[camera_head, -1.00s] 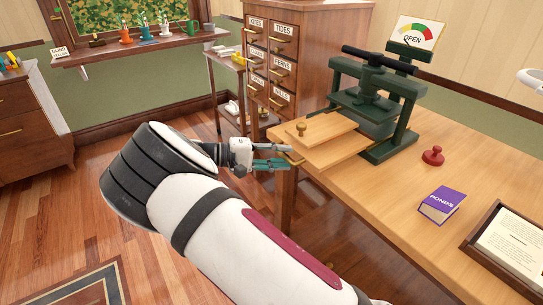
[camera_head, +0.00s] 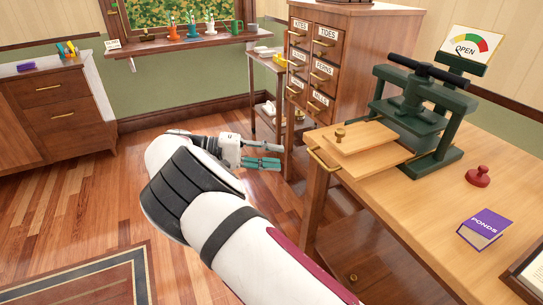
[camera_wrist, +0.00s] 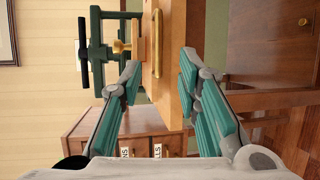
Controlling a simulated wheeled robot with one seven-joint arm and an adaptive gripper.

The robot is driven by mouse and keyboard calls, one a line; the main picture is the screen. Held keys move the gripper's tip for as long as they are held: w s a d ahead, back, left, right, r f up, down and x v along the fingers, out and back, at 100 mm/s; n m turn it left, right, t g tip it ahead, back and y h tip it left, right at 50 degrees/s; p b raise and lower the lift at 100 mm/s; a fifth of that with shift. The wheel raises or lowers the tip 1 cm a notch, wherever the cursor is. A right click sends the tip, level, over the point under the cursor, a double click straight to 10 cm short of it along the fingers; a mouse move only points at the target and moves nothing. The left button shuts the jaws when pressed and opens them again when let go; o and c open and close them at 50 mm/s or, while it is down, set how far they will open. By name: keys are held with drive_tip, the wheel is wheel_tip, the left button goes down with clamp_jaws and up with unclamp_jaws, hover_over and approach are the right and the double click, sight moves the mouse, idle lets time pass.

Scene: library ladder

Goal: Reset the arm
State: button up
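My gripper (camera_head: 264,155) is in the middle of the head view, with its teal fingers pointing right. It is in the air to the left of the wooden table (camera_head: 465,150) and its front brass handle. My gripper also shows in the wrist view (camera_wrist: 160,105), with its two teal fingers wide apart and nothing between the pads. The table's edge and the brass handle (camera_wrist: 158,45) show beyond the fingers there. My white and black arm reaches up from the bottom of the head view.
A green press (camera_head: 420,110) with a wooden board (camera_head: 365,150) stands on the table. A red knobbed stamp (camera_head: 478,176) and a purple book (camera_head: 484,229) lie nearer. A labelled drawer cabinet (camera_head: 330,70) stands behind. Open floor (camera_head: 80,190) lies to the left.

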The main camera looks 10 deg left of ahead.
drive_tip(key=s+d+r+m+g+y, duration=0.1)
drive_tip(key=s+d+r+g+y, duration=0.15)
drive_tip(key=s+d+r, duration=0.4)
drive_tip(key=s+d+r+m+g+y, duration=0.1)
drive_tip(key=s+d+r+y, duration=0.2)
drive_tip(key=d, duration=0.7)
drive_tip(key=s+d+r+g+y, duration=0.25)
drive_tip(key=d+r+y, duration=0.25)
drive_tip(key=d, duration=0.3)
drive_tip(key=s+d+r+t+y, duration=0.1)
drive_tip(key=s+d+y, duration=0.1)
drive_tip(key=s, duration=0.6)
drive_tip(key=s+d+r+t+y, duration=0.1)
drive_tip(key=s+d+r+y, duration=0.1)
drive_tip(key=s, duration=0.6)
drive_tip(key=s+f+m+t+y, duration=0.15)
drive_tip(key=s+f, duration=0.35)
drive_tip(key=s, duration=0.8)
wheel_tip(320, 180, up, 19)
drive_tip(key=a+t+p, duration=0.1)
drive_tip(key=t+p, duration=0.3)
drive_tip(key=p, duration=1.3)
drive_tip(key=shift+w+f, duration=0.2)
drive_tip(key=shift+w, duration=0.2)
